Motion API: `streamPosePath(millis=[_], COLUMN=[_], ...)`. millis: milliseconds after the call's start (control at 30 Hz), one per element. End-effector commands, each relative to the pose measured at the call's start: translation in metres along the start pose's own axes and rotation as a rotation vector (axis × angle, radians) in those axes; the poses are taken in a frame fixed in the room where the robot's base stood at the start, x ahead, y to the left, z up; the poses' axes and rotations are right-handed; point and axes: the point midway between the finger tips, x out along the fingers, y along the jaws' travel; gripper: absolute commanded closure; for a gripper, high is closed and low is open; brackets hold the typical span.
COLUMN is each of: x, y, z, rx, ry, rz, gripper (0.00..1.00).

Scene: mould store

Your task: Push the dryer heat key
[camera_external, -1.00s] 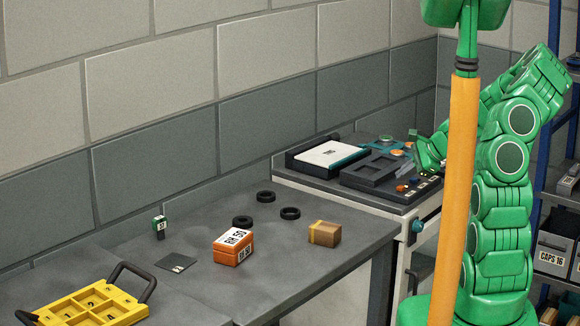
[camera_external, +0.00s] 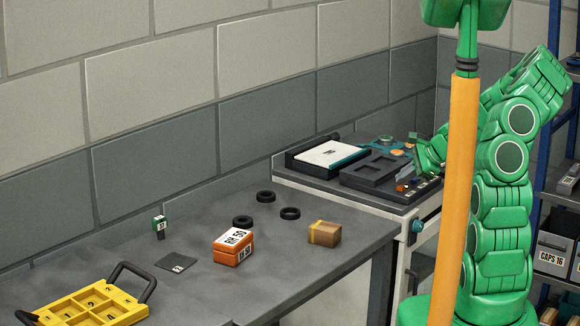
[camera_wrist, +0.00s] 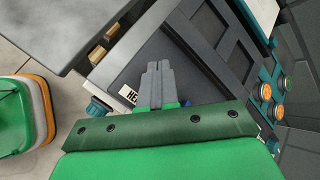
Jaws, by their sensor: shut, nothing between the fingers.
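The dryer's dark control panel (camera_external: 362,172) is on top of the cabinet at the back right. My gripper (camera_external: 406,173) is shut and empty, pointing down over the row of small keys at the panel's front edge. In the wrist view my gripper's fingers (camera_wrist: 158,68) are together, low over the dark panel. A white label (camera_wrist: 128,95), partly readable and perhaps starting with H, lies just left of the fingers. A blue key (camera_wrist: 188,103) shows partly beside the finger base. The heat key cannot be made out; the fingers may hide it. Contact is not clear.
A white-topped press (camera_external: 328,154) stands behind the panel. Several round buttons are on a teal strip (camera_wrist: 263,90). On the bench are an orange box (camera_external: 233,250), a cardboard box (camera_external: 324,234), black rings (camera_external: 265,196) and a yellow tray (camera_external: 135,310).

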Motion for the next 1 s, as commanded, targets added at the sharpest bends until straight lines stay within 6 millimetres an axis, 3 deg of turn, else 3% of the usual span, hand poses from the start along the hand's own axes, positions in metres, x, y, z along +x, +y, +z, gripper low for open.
streamPosePath(millis=[1000], x=[-0.0027], y=[-0.0022], z=[0.0012], rx=[-0.001], ry=[0.002], rz=[-0.001], gripper=[1.00])
